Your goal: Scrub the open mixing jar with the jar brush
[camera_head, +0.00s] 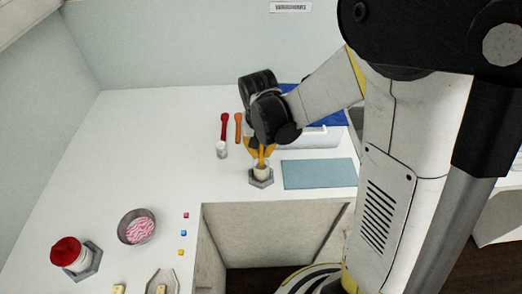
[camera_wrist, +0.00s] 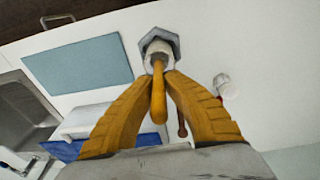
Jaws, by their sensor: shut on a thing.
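My gripper (camera_head: 262,154), with yellow-orange fingers, points down over the open mixing jar. The jar brush (camera_wrist: 158,98) has a yellow-orange handle that stands between the fingertips, and my gripper (camera_wrist: 160,72) is shut on it in the wrist view. The small whitish mixing jar (camera_head: 261,172) stands on a grey hexagonal base (camera_head: 261,182). In the wrist view the jar (camera_wrist: 157,57) lies directly beyond the fingertips, with its hexagonal base (camera_wrist: 159,36) around it. The brush's lower end meets the jar's mouth; its head is hidden, so its depth inside cannot be told.
A teal mat (camera_head: 318,174) lies right of the jar. A small white container (camera_head: 221,150), a red utensil (camera_head: 224,126) and an orange utensil (camera_head: 238,126) are behind left. A bowl (camera_head: 124,217), a red-lidded jar (camera_head: 66,251) and small cubes stand front left. The counter between is clear.

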